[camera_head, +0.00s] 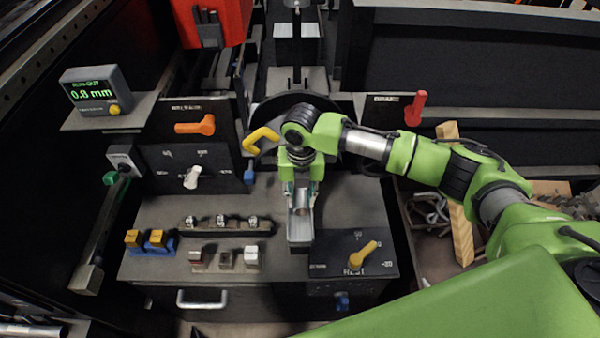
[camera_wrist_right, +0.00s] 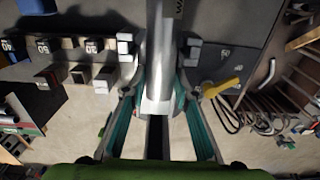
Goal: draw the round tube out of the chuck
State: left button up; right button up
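The round tube (camera_wrist_right: 160,55) is a plain silver cylinder. In the right wrist view it runs down from the top edge and ends between my right gripper's fingers. My right gripper (camera_wrist_right: 159,47) points down around it, with a gap visible on each side of the tube. In the head view the right gripper (camera_head: 301,215) is above the bench, left of the yellow lever, and part of the tube (camera_head: 302,203) shows between its fingers. A round dark chuck (camera_head: 270,108) seems to stand behind my arm, which hides its middle and the tube's far end. My left gripper is out of view.
Small labelled blocks (camera_head: 220,221) and plain blocks (camera_head: 226,259) stand left of the gripper. A yellow lever (camera_head: 361,255) is close on its right. A yellow hooked handle (camera_head: 262,137) is near the chuck. A display (camera_head: 95,92) reads 0.8 mm.

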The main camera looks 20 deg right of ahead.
dwell(0.4)
jog(key=shift+r, duration=0.1)
jog(key=shift+s+a+p, duration=0.1)
jog(key=shift+s+p, duration=0.25)
jog(key=shift+p, duration=0.15)
jog(key=shift+s+a+r+p, duration=0.15)
jog(key=shift+s+a+p, duration=0.05)
jog(key=shift+s+p, duration=0.55)
jog(key=shift+s+a+r+p, duration=0.1)
jog(key=shift+s+a+p, duration=0.1)
jog(key=shift+s+p, duration=0.55)
jog(key=s+a+p, duration=0.2)
jog(key=s+p, duration=0.4)
jog(key=s, duration=0.1)
jog(key=shift+s+r, duration=0.4)
jog(key=shift+a, duration=0.1)
jog(key=o, duration=1.3)
jog(key=shift+o, duration=0.2)
